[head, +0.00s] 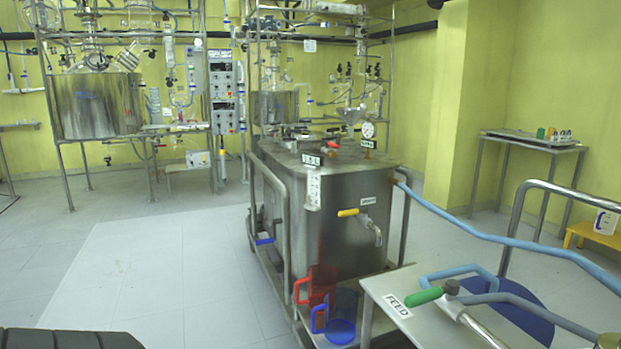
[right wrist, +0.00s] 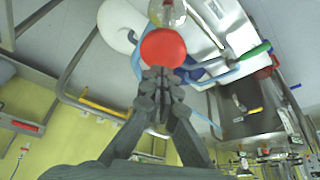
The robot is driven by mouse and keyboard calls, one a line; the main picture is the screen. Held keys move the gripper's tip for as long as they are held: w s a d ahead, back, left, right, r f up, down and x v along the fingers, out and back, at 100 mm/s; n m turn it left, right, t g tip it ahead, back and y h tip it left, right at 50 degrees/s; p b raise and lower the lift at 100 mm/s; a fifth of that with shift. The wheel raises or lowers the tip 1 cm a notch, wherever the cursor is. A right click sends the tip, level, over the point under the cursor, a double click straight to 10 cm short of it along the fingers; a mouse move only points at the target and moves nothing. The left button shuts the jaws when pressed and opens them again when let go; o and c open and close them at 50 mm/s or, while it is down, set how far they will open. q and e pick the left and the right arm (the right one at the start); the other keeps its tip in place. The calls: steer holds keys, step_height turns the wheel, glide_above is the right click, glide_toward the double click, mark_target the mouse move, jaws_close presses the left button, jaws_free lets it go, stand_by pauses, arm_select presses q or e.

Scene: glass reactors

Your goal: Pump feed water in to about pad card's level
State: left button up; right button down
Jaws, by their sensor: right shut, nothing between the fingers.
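The steel tank (head: 345,215) stands on a wheeled frame, with a yellow-handled tap (head: 348,212) on its front. A white strip (head: 313,190) is on its near corner; its marks are too small to read. A card reading FEED (head: 397,304) lies on the grey table, beside a green-handled valve (head: 425,296). Blue hose (head: 480,236) runs from the tank to the right. In the right wrist view my right gripper (right wrist: 162,74) is shut and empty, its tips close to a red ball (right wrist: 163,48); I cannot tell whether they touch. My left gripper is out of view.
A red jug (head: 320,284) and a blue jug (head: 341,318) stand low at the tank's front. A metal rail (head: 520,215) is at the right. A side table (head: 520,140) with small coloured items is by the wall. The floor at left is clear.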

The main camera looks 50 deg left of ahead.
steer(key=shift+f, duration=0.1)
steer(key=shift+s+f+b, duration=0.1)
steer(key=shift+f+b, duration=2.55)
steer(key=shift+f, duration=1.95)
step_height(320, 180, up, 7)
steer(key=p, duration=0.5)
steer(key=shift+f, duration=0.2)
steer(key=shift+r, duration=1.4)
